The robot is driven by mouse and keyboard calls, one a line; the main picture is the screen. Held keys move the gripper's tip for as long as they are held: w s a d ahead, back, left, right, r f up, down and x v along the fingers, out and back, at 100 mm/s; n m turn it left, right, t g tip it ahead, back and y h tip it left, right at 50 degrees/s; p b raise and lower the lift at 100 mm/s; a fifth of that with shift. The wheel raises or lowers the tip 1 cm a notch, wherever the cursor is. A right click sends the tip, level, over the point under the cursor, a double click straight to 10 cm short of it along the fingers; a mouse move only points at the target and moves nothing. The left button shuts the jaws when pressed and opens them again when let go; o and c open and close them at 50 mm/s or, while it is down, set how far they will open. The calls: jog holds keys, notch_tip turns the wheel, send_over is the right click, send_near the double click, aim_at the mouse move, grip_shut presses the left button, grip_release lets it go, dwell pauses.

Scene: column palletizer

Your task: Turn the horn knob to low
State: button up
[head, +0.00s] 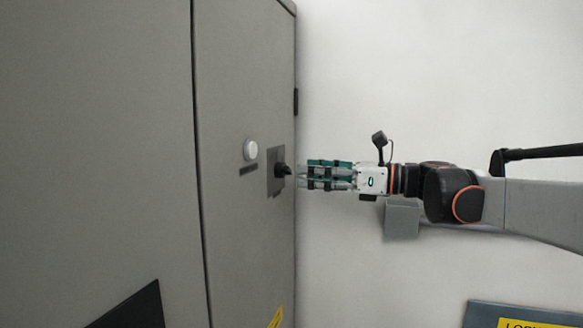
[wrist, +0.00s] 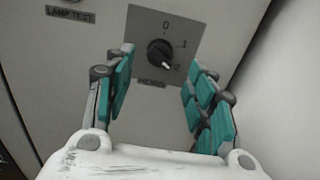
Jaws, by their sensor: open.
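The horn knob is a small black rotary knob (wrist: 161,54) on a grey square plate (wrist: 185,22) marked 0, 1 and 2, with HORN lettered below. Its pale pointer mark is turned to the lower right, near the 2. In the head view the knob (head: 283,170) sticks out from the cabinet face. My gripper (wrist: 157,72) is open, with one teal-padded finger on each side of the knob's line in the wrist view. In the head view my gripper (head: 300,175) points at the knob, its fingertips just short of it. No contact shows.
A white round lamp or button (head: 250,150) sits left of the knob plate; the label LAMP TEST (wrist: 71,15) shows in the wrist view. The grey cabinet (head: 240,80) has a door seam on the left. A pale wall (head: 400,70) lies to the right.

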aim_at(290, 171)
jog(key=shift+p+x, duration=0.5)
jog(key=shift+x, duration=2.25)
jog(key=shift+c, duration=0.6)
jog(key=c, duration=1)
